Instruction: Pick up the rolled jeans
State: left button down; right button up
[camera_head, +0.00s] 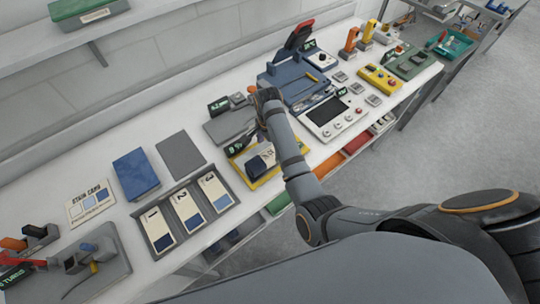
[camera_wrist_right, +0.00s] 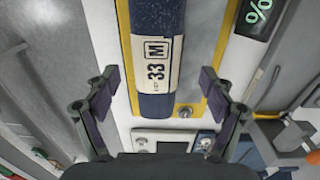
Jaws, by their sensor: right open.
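The rolled jeans (camera_head: 262,156) are a dark navy roll lying on a yellow-edged tray (camera_head: 268,177) at the middle of the bench. In the right wrist view the jeans (camera_wrist_right: 157,16) run up the picture, with a pale paper band reading "33 M" around them. My right gripper (camera_head: 241,146) is beside the roll in the head view, its fingertips partly hidden. In the right wrist view my open right gripper (camera_wrist_right: 160,88) has one finger on each side of the roll's line, with nothing between the pads. Contact is not visible. My left gripper is not in view.
A percent display (camera_wrist_right: 257,16) stands close to the right of the roll in the wrist view. A white control panel (camera_head: 334,112) and a blue-grey machine (camera_head: 290,76) stand to the right. A numbered card tray (camera_head: 186,212) and a blue book-like block (camera_head: 135,174) lie left.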

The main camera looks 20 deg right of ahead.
aim_at(270, 152)
jog(key=f, duration=0.1)
jog(key=f+p, duration=0.2)
jog(key=f, duration=0.1)
jog(key=shift+s, duration=0.35)
jog(key=shift+d+f, duration=0.1)
jog(key=shift+f, duration=0.45)
jog(key=c, duration=1.5)
jog(key=shift+w, duration=0.1)
jog(key=shift+c, duration=1.1)
jog(key=shift+r, duration=0.15)
